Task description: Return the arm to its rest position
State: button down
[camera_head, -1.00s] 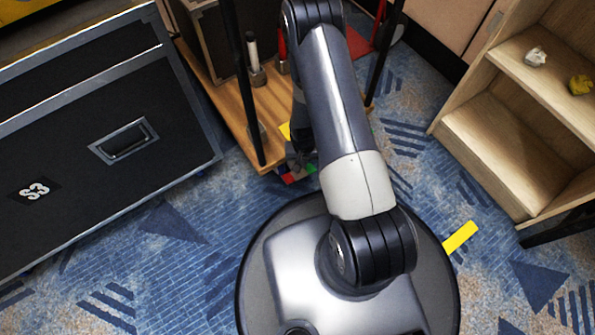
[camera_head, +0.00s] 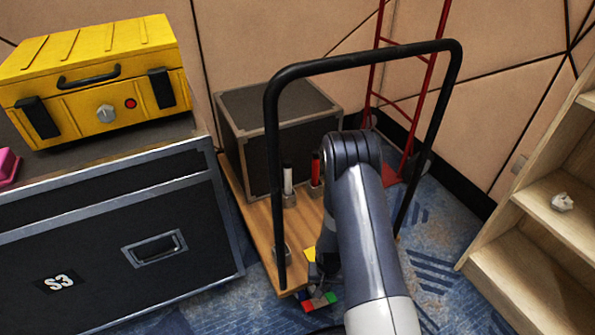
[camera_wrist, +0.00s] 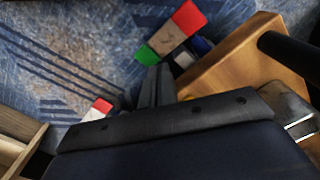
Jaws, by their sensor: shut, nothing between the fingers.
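My arm (camera_head: 368,235) reaches forward over the right side of a wooden platform trolley (camera_head: 262,225) and bends down at its far joint. In the head view my gripper is mostly hidden behind the arm. In the wrist view my gripper (camera_wrist: 156,75) is shut and empty, its dark fingers close together.
The trolley's black handle (camera_head: 365,58) arches around the arm. A black case (camera_head: 275,125) and two marker-like sticks stand on the trolley. A large black S3 case (camera_head: 100,245) with a yellow box (camera_head: 95,80) is at left. A wooden shelf (camera_head: 525,245) is at right.

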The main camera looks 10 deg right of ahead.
aim_at(323, 299)
notch_tip(323, 299, down, 7)
jog(key=b, duration=0.4)
jog(key=shift+r, duration=0.2)
